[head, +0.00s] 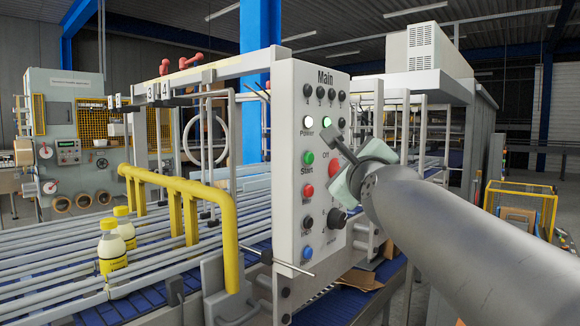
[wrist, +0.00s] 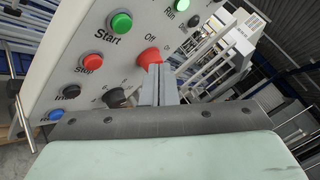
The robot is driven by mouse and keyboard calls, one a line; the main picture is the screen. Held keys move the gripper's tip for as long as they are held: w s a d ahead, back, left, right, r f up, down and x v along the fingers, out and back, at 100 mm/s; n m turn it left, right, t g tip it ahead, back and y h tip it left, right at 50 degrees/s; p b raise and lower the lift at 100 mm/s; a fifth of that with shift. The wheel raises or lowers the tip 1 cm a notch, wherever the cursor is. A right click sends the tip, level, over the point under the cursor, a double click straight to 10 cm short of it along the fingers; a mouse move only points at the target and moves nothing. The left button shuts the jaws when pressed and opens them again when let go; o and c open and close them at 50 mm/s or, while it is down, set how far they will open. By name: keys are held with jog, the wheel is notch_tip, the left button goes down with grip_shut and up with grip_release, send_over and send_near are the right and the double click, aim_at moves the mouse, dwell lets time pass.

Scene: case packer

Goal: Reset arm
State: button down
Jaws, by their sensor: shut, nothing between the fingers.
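My gripper (head: 340,145) is in front of the light grey control panel (head: 300,90) marked Main. Its fingers are shut with nothing between them. In the wrist view the gripper (wrist: 158,75) has its closed tips at the red Off knob (wrist: 149,57), overlapping its lower edge; I cannot tell whether they touch. In the head view the red knob (head: 333,172) shows just left of my wrist. The green Start button (wrist: 121,23), red Stop button (wrist: 90,62) and a black rotary knob (wrist: 118,98) are around it.
A yellow guard rail (head: 180,185) stands left of the panel over a conveyor with guide rails. Yellow-labelled bottles (head: 112,250) stand on the conveyor. Cardboard (head: 357,280) lies low behind the panel. A machine with yellow mesh (head: 65,130) stands at the back left.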

jog(key=s+a+f+n+g+y, duration=0.1)
jog(key=s+f+n+g, duration=0.3)
jog(key=f, duration=0.6)
jog(key=s+a+f+n+g, duration=0.1)
jog(key=f+n+g, duration=0.1)
jog(key=f+n, duration=0.55)
jog(key=s+a+f+n+g+y, duration=0.1)
jog(key=s+f+n+g, duration=0.2)
jog(key=f, duration=0.8)
jog(key=s+d+f+n+g+h, duration=0.1)
jog(key=s+f+n+g, duration=0.8)
jog(key=s+f, duration=0.9)
jog(key=s+n, duration=0.1)
jog(key=n, duration=0.2)
jog(key=shift+s+d+f+h, duration=0.2)
jog(key=shift+s+d+h, duration=0.1)
jog(key=shift+s+d, duration=0.1)
